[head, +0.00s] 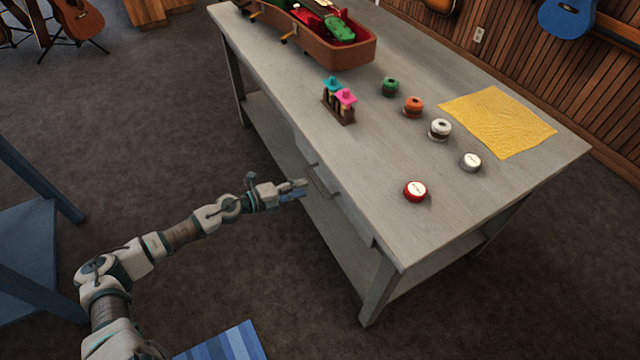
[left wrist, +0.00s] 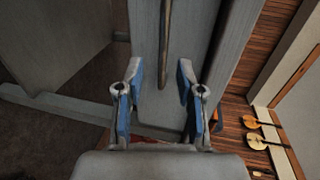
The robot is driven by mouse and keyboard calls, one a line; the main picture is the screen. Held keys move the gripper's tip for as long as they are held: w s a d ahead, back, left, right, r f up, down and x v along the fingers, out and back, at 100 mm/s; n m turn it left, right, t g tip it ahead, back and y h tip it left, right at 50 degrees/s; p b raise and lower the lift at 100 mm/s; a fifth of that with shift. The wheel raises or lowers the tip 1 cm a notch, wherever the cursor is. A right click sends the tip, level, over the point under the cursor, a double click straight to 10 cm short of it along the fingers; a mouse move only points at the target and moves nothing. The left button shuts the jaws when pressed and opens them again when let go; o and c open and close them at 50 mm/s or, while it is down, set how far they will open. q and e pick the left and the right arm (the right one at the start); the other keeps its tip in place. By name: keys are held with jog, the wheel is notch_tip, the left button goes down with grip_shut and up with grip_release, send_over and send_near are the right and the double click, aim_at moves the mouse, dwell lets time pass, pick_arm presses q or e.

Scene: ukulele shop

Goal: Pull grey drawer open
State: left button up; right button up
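The grey drawer (head: 345,206) is set in the long side of the grey table and looks closed. Its front also fills the upper middle of the left wrist view (left wrist: 146,30). A thin bar handle (left wrist: 165,42) runs along the drawer front. My left gripper (head: 297,189) is beside the drawer front, close to the handle. In the left wrist view its two blue-padded fingers (left wrist: 160,82) are apart, with the end of the handle showing between them. I cannot tell whether they touch it. My right gripper is in neither view.
The grey table (head: 370,155) carries an open ukulele case (head: 345,58), a small rack with pink and teal tops (head: 338,108), several round tins and a yellow cloth (head: 497,120). A blue table (head: 30,235) stands at left.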

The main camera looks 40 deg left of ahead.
aim_at(317, 184)
pick_arm(q)
jog(key=shift+b+x, duration=0.35)
jog(key=shift+x, duration=2.75)
jog(key=shift+d+r, duration=0.1)
grip_shut()
